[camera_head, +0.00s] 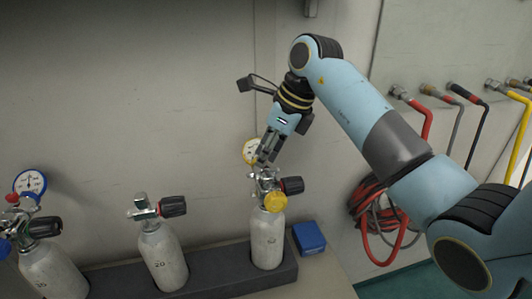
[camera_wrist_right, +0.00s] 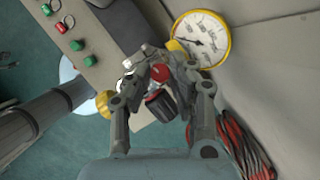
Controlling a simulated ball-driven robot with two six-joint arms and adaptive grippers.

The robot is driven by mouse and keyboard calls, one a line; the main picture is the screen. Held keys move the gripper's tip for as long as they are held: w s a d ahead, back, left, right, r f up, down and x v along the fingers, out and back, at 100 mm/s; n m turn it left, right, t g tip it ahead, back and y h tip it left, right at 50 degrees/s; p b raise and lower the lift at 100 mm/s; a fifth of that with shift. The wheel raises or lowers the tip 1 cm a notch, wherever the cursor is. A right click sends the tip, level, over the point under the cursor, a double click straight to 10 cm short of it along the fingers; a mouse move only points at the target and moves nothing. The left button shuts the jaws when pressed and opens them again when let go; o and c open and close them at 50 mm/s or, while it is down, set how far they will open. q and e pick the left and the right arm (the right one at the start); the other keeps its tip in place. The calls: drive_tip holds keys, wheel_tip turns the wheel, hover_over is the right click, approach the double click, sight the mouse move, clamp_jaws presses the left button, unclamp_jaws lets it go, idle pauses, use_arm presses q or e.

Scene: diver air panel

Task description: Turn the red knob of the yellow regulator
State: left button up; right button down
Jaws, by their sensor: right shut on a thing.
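The yellow regulator has a yellow-rimmed gauge (camera_head: 250,150) and a round yellow part (camera_head: 275,202), on the rightmost grey cylinder (camera_head: 267,240). The gauge is large in the right wrist view (camera_wrist_right: 203,38). The small red knob (camera_wrist_right: 160,72) sits between the fingertips of my right gripper (camera_wrist_right: 161,68), which is shut on it. In the head view my right gripper (camera_head: 268,150) points down at the top of the regulator and hides the knob. My left gripper is not in view.
A black valve handwheel (camera_head: 292,185) sticks out right, just below the gripper. A middle cylinder (camera_head: 162,257) and a left one with a blue gauge (camera_head: 30,183) stand in the dark rack (camera_head: 215,284). A blue box (camera_head: 309,238) lies right. Coiled hoses (camera_head: 368,205) hang on the wall.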

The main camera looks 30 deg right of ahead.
drive_tip(key=shift+w+d+f+n+b, duration=0.1)
drive_tip(key=shift+f+n+b, duration=0.05)
drive_tip(key=shift+n+b, duration=0.25)
drive_tip(key=shift+n, duration=0.3)
drive_tip(key=shift+r, duration=0.2)
drive_tip(key=c, duration=1.2)
unclamp_jaws()
drive_tip(key=v, duration=0.7)
drive_tip(key=shift+d+r, duration=0.15)
drive_tip(key=shift+r, duration=0.05)
drive_tip(key=shift+f, duration=0.1)
